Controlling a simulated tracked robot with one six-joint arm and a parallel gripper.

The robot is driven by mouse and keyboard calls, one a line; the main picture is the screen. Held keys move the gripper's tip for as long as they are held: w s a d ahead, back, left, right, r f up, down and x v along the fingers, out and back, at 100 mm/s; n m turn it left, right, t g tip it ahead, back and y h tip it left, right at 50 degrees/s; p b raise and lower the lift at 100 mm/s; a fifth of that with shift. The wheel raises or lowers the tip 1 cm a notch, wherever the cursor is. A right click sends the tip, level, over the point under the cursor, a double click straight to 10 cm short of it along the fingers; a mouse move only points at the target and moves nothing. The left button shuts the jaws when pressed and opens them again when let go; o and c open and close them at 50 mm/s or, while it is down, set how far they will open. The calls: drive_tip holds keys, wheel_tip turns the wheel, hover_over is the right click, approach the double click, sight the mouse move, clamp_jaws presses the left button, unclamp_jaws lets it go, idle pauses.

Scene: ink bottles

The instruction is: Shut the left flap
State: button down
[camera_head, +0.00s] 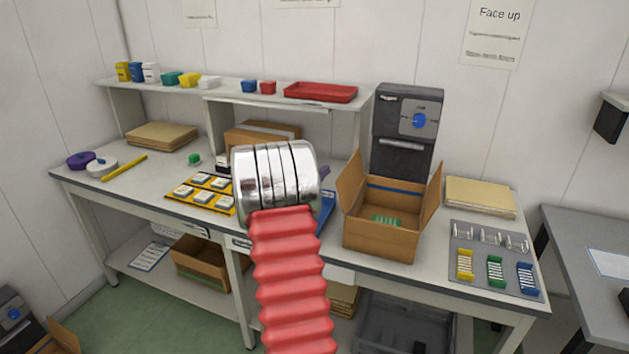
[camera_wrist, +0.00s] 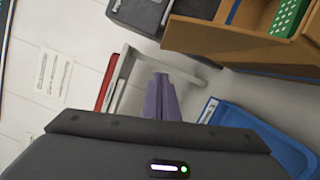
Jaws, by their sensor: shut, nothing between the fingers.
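The open cardboard box (camera_head: 378,238) stands on the bench right of centre in the head view. Its left flap (camera_head: 351,183) stands up, tilted outward; the right flap (camera_head: 433,195) is up too. A green item (camera_head: 385,220) lies inside. In the wrist view the box (camera_wrist: 235,45) is at the upper right, with the green item (camera_wrist: 288,18) showing. My gripper (camera_wrist: 163,98) shows there as purple fingers, shut and empty, apart from the box in the picture.
A blue tray (camera_wrist: 262,132) is at the lower right of the wrist view. A grey dispenser (camera_head: 405,130) stands behind the box. A holder with coloured racks (camera_head: 493,257) lies to its right, a yellow-edged board (camera_head: 200,193) to the left. A shelf with a red tray (camera_head: 320,92) runs behind.

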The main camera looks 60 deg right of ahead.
sight(352, 177)
drive_tip(key=shift+s+d+r, duration=0.2)
drive_tip(key=shift+s+d, duration=0.3)
drive_tip(key=shift+s, duration=0.15)
drive_tip(key=shift+s+d+r, duration=0.2)
drive_tip(key=shift+s+d, duration=0.25)
drive_tip(key=shift+s, duration=0.25)
drive_tip(key=shift+s+d+r, duration=0.2)
drive_tip(key=shift+s+d, duration=0.3)
drive_tip(key=shift+s, duration=0.15)
drive_tip(key=shift+s, duration=0.1)
drive_tip(key=shift+d, duration=0.1)
drive_tip(key=shift+r, duration=0.1)
